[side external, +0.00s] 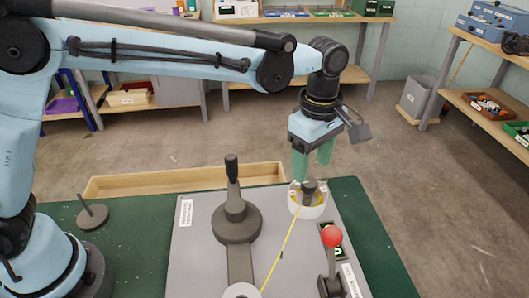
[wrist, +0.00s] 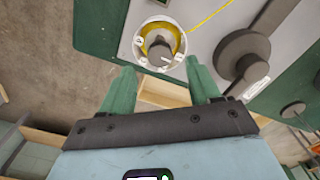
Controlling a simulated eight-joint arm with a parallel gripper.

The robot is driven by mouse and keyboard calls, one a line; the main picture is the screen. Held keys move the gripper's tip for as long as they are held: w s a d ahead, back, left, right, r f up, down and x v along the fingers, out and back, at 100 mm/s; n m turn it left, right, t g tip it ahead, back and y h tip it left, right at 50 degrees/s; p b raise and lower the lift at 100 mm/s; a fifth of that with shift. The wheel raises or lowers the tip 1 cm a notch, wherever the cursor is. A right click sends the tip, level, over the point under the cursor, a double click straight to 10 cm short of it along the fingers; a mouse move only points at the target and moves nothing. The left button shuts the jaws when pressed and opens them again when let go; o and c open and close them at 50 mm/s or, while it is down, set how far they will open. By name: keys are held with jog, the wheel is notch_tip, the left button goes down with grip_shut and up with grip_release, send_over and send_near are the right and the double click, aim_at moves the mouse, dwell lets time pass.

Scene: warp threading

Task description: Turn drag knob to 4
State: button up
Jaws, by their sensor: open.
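The drag knob (side external: 309,190) is a dark grey knob in a white dial ring with a yellow inner band, on the far right part of the grey panel (side external: 196,262). In the wrist view the knob (wrist: 160,47) shows a pale pointer mark toward the lower right; the dial's numbers are too small to read surely. A yellow line runs from the dial toward the front of the panel. My gripper (side external: 313,172) has green fingers and is above the knob, apart from it as far as the wrist view shows. The gripper (wrist: 163,80) is open and empty there, with the knob beyond its fingertips.
A crank with a dark upright handle (side external: 232,172) stands left of the knob. A red-balled lever (side external: 332,237) stands in front of the knob. A wooden tray (side external: 180,180) lies behind the panel. A grey peg on a disc (side external: 92,215) stands on the green table (side external: 140,240).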

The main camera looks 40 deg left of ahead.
aim_at(309, 181)
jog(key=shift+f, duration=2.1)
jog(key=c, duration=1)
jog(key=shift+c, duration=0.2)
